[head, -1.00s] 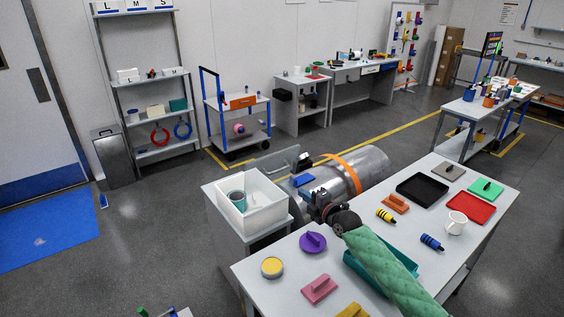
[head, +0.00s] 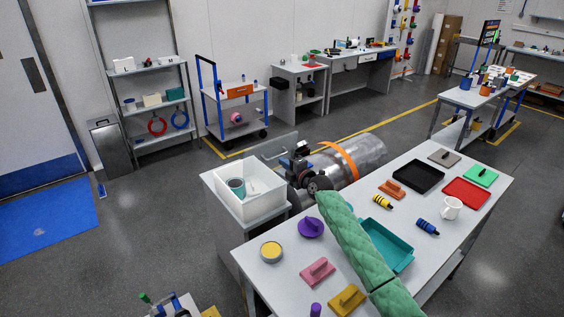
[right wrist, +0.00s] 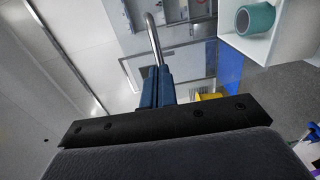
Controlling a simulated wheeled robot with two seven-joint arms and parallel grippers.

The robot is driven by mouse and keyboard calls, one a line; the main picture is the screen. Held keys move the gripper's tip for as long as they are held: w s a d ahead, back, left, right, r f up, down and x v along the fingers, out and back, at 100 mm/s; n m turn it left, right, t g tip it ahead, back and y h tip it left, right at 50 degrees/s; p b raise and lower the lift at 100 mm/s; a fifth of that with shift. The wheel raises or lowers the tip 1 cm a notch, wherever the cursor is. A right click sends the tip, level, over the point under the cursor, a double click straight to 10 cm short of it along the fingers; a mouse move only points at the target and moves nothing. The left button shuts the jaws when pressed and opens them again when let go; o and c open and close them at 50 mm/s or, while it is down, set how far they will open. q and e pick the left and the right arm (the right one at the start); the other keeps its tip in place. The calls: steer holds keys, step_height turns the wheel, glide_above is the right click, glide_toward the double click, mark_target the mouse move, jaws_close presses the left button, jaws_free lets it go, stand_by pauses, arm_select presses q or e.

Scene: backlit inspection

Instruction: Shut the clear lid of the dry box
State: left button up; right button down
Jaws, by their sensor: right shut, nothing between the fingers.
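The dry box (head: 220,197) is an open white box on a grey stand at the near left of the bench, with a teal cup (head: 236,187) inside. Its clear lid (head: 279,144) stands raised at the box's back right, with a metal handle on it. My right gripper (head: 299,152) is shut and empty, close to the lid's right end. In the right wrist view its blue fingers (right wrist: 157,84) are together, with the metal handle (right wrist: 152,35) rising just beyond them; I cannot tell whether they touch. My left gripper is not in view.
A metal cylinder with an orange band (head: 343,158) lies behind the gripper. The bench (head: 285,292) holds a teal tray (head: 399,252), a purple knob-shaped piece (head: 311,228), a yellow-topped tin (head: 271,252) and several other items.

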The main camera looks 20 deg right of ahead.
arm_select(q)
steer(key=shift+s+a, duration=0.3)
arm_select(e)
steer(key=shift+w, duration=0.85)
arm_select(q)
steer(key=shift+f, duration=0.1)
arm_select(e)
steer(key=shift+a, duration=0.15)
steer(key=shift+w+a+f, duration=0.1)
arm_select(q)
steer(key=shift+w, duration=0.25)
